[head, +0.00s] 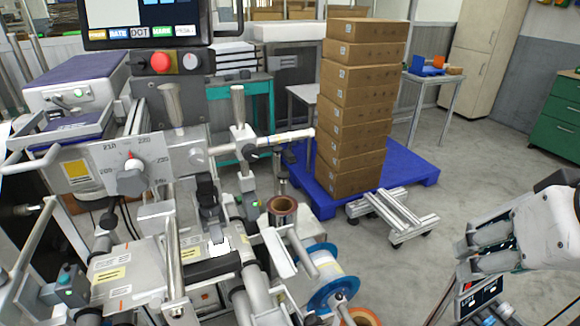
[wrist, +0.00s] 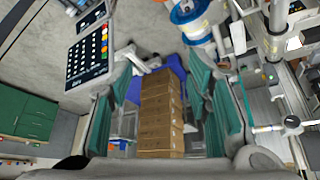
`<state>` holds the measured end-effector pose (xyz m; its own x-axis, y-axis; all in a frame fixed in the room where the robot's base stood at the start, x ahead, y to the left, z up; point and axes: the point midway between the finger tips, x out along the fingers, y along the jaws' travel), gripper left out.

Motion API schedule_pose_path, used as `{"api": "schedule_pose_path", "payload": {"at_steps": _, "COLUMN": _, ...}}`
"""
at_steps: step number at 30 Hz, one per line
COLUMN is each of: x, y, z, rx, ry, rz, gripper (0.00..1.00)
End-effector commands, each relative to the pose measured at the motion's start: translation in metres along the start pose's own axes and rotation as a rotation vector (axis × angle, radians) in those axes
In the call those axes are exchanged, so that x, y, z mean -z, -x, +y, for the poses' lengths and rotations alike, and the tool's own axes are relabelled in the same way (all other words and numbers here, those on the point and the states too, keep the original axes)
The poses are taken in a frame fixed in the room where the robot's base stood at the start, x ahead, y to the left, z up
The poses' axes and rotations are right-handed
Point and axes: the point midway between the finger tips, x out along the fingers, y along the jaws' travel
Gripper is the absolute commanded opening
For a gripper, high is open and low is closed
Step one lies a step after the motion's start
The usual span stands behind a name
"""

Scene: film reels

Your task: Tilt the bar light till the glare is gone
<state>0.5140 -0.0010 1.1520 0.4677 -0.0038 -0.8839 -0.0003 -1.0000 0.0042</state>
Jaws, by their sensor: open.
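A black bar (head: 213,266) lies across the machine at lower centre in the head view, below a dark upright arm (head: 207,197). It looks like the bar light, but I cannot be sure. A bright white patch (head: 219,247) shows just above it, like glare. My gripper (head: 468,257) is at the right of the head view, well apart from the bar and pointing left. In the wrist view my gripper (wrist: 162,82) has its two teal-padded fingers wide apart, with nothing between them. The bar cannot be made out in the wrist view.
A tall stack of cartons (head: 352,110) stands on a blue pallet (head: 415,171). A blue-rimmed reel (head: 325,285) and a brown roll (head: 282,208) sit on the machine's right side. A keypad unit (wrist: 90,45) is close to my gripper.

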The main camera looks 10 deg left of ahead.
Motion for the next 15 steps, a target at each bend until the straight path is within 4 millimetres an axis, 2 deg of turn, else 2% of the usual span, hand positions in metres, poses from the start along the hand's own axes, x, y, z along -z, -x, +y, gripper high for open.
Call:
{"api": "schedule_pose_path", "payload": {"at_steps": 1, "x": 0.001, "y": -0.027, "z": 0.000, "rx": -0.001, "ry": 0.001, "rz": 0.002, "gripper": 0.45}}
{"api": "schedule_pose_path", "payload": {"at_steps": 10, "x": 0.010, "y": -0.113, "z": 0.005, "rx": -0.028, "ry": 0.017, "rz": 0.043, "gripper": 0.45}}
{"api": "schedule_pose_path", "payload": {"at_steps": 15, "x": 0.028, "y": -0.159, "z": 0.013, "rx": -0.067, "ry": 0.047, "rz": 0.105, "gripper": 0.45}}
